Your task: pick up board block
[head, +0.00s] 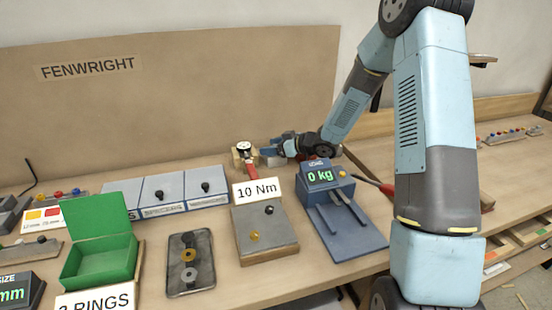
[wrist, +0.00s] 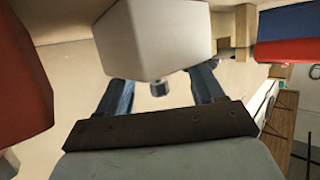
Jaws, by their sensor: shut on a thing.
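In the wrist view a pale grey-white block (wrist: 153,38) sits at the fingertips of my gripper (wrist: 160,80), with a finger at each side of its near end. I take it to be the board block. A small dark stub shows under it between the fingers. In the head view my gripper (head: 268,150) is small and far off, at the back of the bench near the backboard. The block is hard to make out there, and its contact with the bench cannot be told.
A wooden piece with a white round top (head: 243,148) stands just left of my gripper. In front are a 10 Nm box (head: 265,233), a blue 0 kg scale (head: 350,225), grey boxes (head: 165,190) and an open green box (head: 100,240). A red body (wrist: 20,75) is close at left in the wrist view.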

